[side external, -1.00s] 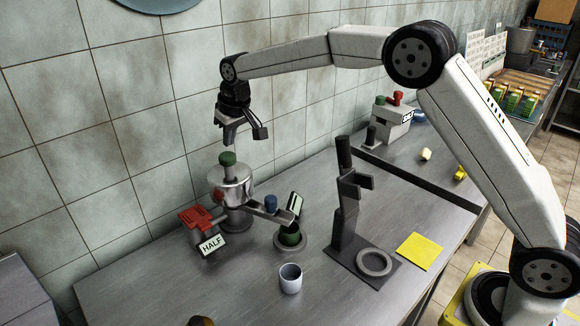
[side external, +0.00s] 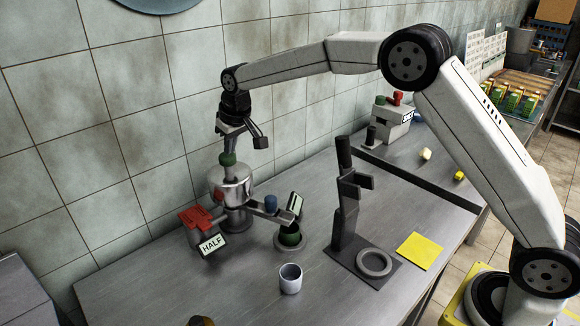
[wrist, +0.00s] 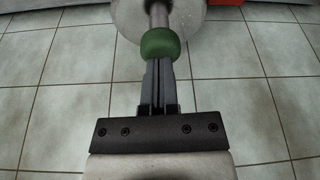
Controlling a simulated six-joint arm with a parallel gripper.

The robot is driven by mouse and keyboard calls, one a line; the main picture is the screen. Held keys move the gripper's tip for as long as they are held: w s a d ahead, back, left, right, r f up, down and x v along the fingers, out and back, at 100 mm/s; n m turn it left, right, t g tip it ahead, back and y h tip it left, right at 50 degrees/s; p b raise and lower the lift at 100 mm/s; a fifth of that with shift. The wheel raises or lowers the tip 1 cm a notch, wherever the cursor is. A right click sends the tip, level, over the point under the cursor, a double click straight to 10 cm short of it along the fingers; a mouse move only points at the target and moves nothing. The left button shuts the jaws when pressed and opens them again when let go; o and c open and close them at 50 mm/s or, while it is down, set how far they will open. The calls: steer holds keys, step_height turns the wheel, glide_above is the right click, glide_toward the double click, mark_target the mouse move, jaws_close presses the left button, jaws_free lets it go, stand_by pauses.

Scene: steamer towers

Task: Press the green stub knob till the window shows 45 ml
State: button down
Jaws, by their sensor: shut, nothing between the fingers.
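The green stub knob (side external: 228,159) sits on top of a stem above the steel dome of the dispenser (side external: 232,186). My gripper (side external: 228,150) is shut and empty, pointing down, with its fingertips at the top of the knob. In the wrist view the shut fingers (wrist: 160,76) end at the green knob (wrist: 160,44); they look touching or very nearly so. The small tilted window (side external: 294,203) stands at the end of the dispenser's arm. Its reading is too small to make out.
A red part and a HALF sign (side external: 212,245) are at left. A dark stand (side external: 346,210), a ring (side external: 374,262) and a yellow sheet (side external: 420,251) are to the right.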

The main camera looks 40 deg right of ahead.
mark_target(232, 157)
steer(key=shift+f, duration=1.5)
steer(key=shift+r, duration=1.7)
steer(key=shift+f, duration=0.2)
steer(key=shift+f, duration=1.5)
steer(key=shift+r, duration=1.7)
steer(key=shift+f, duration=0.2)
